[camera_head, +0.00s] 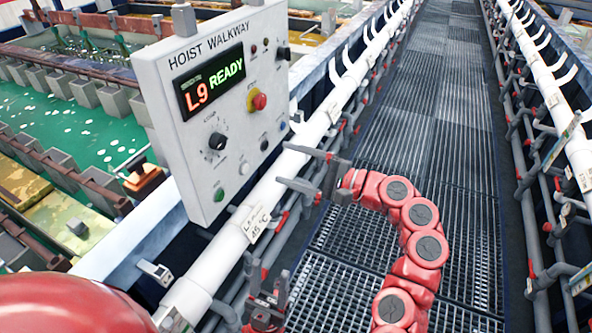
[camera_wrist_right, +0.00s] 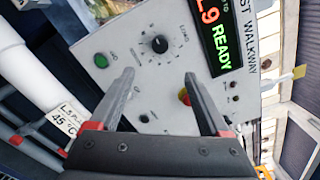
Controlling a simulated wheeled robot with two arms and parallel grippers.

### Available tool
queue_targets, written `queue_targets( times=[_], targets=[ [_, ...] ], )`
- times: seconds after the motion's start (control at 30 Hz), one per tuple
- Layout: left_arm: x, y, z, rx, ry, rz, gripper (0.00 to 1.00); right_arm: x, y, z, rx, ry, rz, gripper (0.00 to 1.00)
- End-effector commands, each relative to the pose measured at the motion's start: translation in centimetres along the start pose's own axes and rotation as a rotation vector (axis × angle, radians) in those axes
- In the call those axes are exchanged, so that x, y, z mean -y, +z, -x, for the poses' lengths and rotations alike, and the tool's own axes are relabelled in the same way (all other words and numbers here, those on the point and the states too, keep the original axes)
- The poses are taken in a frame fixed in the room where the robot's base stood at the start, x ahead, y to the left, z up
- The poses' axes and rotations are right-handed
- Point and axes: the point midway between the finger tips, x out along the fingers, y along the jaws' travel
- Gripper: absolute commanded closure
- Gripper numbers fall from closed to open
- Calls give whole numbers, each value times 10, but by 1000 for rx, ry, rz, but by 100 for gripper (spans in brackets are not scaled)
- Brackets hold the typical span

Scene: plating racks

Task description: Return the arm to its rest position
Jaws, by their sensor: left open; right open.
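My right gripper (camera_head: 284,166) is open and empty in the head view, at the end of the red right arm (camera_head: 420,212). Its fingers point left toward the white control panel (camera_head: 160,78), apart from it as far as I can tell. In the right wrist view the open fingers (camera_wrist_right: 158,78) point at the panel face (camera_wrist_right: 165,105), with the black knob (camera_wrist_right: 160,44) beyond them. My left gripper (camera_head: 267,286) is open at the bottom of the head view, below the panel, with nothing seen between its fingers.
The panel carries a lit display (camera_head: 210,84) reading "L9 READY", a red button (camera_head: 258,100) and a green button (camera_head: 220,195). A white pipe (camera_head: 285,165) runs along the walkway's left side. The grated walkway (camera_head: 430,120) is clear ahead. Green tanks (camera_head: 75,130) lie left.

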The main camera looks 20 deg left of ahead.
Motion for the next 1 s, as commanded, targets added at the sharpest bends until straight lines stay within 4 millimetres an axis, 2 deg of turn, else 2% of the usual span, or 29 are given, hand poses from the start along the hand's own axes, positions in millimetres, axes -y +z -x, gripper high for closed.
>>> queue_targets(
  times=[0.17, 0.57, 0.67, 0.77, 0.87, 0.9, 0.97, 1.0],
  targets=[
    [0, 0, 3, 0, 0, 0, 50, 0, 0, 10, -1, -2, 1, 20],
    [0, 0, 3, 0, 0, 0, 50, 0, 0, 10, -1, -1, 1, 20],
    [0, 0, 3, 0, 0, 0, 50, 0, -8, 11, -23, -16, -1, 20],
    [0, 1, 5, 0, 0, 0, 50, -2, -42, 16, -120, -74, -4, 20],
    [0, 1, 7, 0, 0, 0, 50, -12, -104, 36, -310, -167, 4, 20],
    [0, 1, 8, 0, 0, 0, 50, -19, -133, 50, -408, -205, 14, 20],
    [0, 2, 9, 0, 0, 0, 50, -33, -175, 76, -567, -251, 43, 20],
    [0, 2, 10, 0, 0, 0, 50, -42, -200, 96, -676, -277, 70, 20]
  ],
)
